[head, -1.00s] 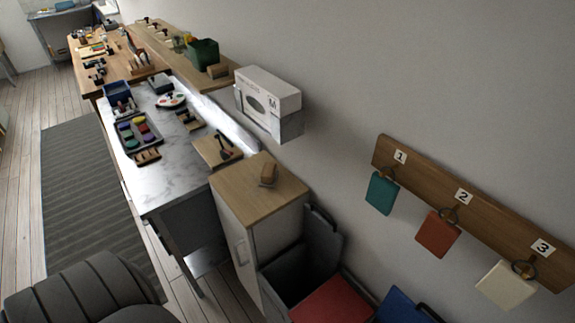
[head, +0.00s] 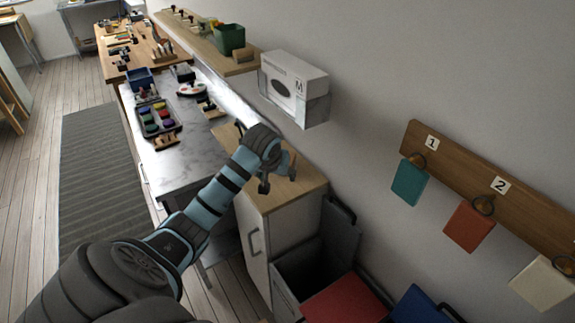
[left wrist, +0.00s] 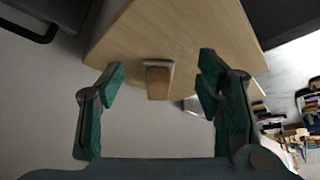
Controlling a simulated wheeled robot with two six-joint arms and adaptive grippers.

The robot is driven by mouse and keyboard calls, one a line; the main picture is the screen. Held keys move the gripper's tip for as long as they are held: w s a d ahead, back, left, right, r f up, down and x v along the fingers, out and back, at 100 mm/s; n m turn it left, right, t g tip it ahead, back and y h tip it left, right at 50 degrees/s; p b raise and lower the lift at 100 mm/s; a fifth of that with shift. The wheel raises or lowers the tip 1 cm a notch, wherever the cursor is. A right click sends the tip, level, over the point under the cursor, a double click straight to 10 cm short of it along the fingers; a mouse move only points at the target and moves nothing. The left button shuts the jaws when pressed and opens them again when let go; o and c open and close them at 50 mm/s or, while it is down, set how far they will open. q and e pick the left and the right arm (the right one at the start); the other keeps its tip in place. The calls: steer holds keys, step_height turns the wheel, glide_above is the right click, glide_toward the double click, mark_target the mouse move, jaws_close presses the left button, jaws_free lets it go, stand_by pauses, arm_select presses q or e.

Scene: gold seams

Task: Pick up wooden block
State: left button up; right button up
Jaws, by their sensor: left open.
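The wooden block (left wrist: 158,82) stands on the light wooden top of a low cabinet (left wrist: 200,28), close to the top's edge in the left wrist view. My left gripper (head: 278,179) is over this cabinet in the head view and hides most of the block there. In the left wrist view its two green-padded fingers are spread wide, one on each side of the block, with clear gaps. The fingers do not touch the block. My right gripper is not in view.
Beside the cabinet stand open bins with a red lid (head: 345,300) and a blue lid (head: 424,306). A white glove box (head: 292,85) hangs on the wall above. A marble-topped table (head: 185,150) with paints and tools lies to the left. A numbered hook board (head: 465,195) is at right.

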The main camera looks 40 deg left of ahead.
arm_select(q)
steer(key=w+a, duration=0.1)
steer(key=w, duration=0.2)
steer(key=w+a+b, duration=0.1)
steer(key=w+a, duration=0.1)
steer(key=w, duration=0.1)
steer(key=w+a, duration=0.1)
steer(key=w, duration=0.2)
steer(key=shift+w+a+f+b, duration=0.1)
steer(key=shift+a+b, duration=0.25)
steer(key=b+x, duration=0.2)
steer(key=x, duration=0.2)
steer(key=shift+f, duration=0.35)
steer(key=shift+w+f, duration=0.15)
steer(key=shift+w, duration=0.05)
steer(key=shift+a, duration=0.1)
steer(key=c, duration=1.4)
